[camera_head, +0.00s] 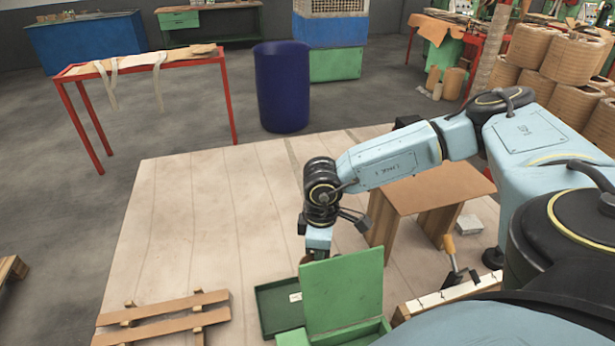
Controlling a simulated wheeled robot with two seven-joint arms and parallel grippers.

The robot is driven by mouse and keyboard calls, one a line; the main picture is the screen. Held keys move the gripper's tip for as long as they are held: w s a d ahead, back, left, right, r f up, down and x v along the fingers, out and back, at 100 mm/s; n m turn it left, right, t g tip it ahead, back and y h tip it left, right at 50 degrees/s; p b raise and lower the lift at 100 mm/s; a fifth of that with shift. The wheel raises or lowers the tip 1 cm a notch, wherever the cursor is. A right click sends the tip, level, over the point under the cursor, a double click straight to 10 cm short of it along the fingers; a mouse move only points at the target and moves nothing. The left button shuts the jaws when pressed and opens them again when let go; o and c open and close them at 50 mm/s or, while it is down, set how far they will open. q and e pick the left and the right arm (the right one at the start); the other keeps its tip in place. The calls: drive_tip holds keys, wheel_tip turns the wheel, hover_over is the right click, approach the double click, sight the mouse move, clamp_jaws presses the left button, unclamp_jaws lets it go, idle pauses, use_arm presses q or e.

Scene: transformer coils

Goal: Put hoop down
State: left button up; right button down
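My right arm reaches in from the right, and my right gripper (314,250) points down just behind a raised green panel (342,288). The panel hides its fingertips, so I cannot tell whether it is open or shut. A small brown edge (305,259) shows right under the gripper, beside the panel. I cannot tell whether it is part of a hoop or whether it is held. No hoop shows clearly elsewhere. My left gripper is not in view.
An open dark green tray (268,325) lies left of the panel on the pale plank platform (210,215). A wooden pallet (165,320) is at the front left. A brown table-like box (430,188) stands right of the gripper. The platform's middle left is clear.

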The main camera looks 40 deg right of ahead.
drive_tip(key=f, duration=0.2)
drive_tip(key=f+b, duration=0.1)
drive_tip(key=f, duration=0.2)
drive_tip(key=shift+s+d+f, duration=0.2)
drive_tip(key=shift+f, duration=0.75)
drive_tip(key=shift+f+b, duration=0.3)
drive_tip(key=shift+f, duration=1.35)
drive_tip(key=shift+f, duration=0.1)
drive_tip(key=c, duration=2.1)
unclamp_jaws()
drive_tip(key=shift+o, duration=0.7)
